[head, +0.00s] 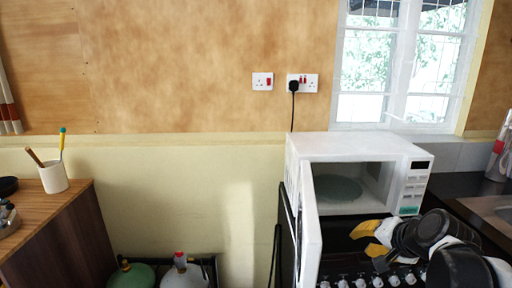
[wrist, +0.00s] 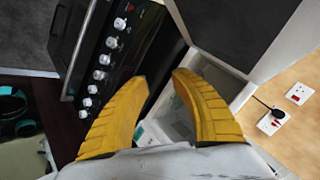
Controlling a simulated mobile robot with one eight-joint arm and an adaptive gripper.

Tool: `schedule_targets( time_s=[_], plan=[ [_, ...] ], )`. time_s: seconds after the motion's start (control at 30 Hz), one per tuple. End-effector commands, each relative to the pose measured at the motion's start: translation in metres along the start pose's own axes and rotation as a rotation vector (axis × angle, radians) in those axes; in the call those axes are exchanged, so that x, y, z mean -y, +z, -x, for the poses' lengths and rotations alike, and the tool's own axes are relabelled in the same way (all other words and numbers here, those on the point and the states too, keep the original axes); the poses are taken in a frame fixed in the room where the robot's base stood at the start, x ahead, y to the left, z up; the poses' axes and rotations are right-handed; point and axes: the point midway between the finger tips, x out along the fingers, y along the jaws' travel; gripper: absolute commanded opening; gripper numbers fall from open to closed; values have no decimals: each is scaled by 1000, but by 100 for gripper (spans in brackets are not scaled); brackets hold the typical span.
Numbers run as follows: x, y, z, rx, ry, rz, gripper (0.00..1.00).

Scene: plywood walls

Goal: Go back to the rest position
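My gripper (head: 364,240) is in front of the white microwave (head: 305,145), low and to the right of its open door (head: 310,235). In the wrist view its two yellow fingers (wrist: 160,80) stand apart with nothing held between them. The microwave door is swung out toward me, and a round greenish plate (head: 338,188) shows inside the cavity. My dark arm links come in from the lower right and hide part of the stove.
A black stove with several knobs (head: 360,283) sits below the microwave; its knobs also show in the wrist view (wrist: 100,75). A wooden counter with a cup (head: 54,178) is at left. Gas cylinders (head: 183,272) stand low. A sink (head: 495,208) is at right.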

Motion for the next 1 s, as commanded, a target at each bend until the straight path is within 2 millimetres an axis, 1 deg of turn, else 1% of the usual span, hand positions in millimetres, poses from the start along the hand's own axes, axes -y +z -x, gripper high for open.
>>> schedule_targets(
  time_s=[0.03,0.07,0.17,0.2,0.3,0.4,0.5,0.6,1.0],
  plan=[
    [5,18,10,17,14,59,31],
    [6,29,16,26,27,99,31],
    [6,70,39,63,71,261,31],
    [4,87,50,77,92,338,31],
    [-6,124,73,108,137,513,31],
    [-19,149,89,127,171,653,31],
    [-29,163,99,138,195,747,31],
    [-35,170,104,142,208,794,31],
    [-36,171,105,143,212,806,31]
  ],
)
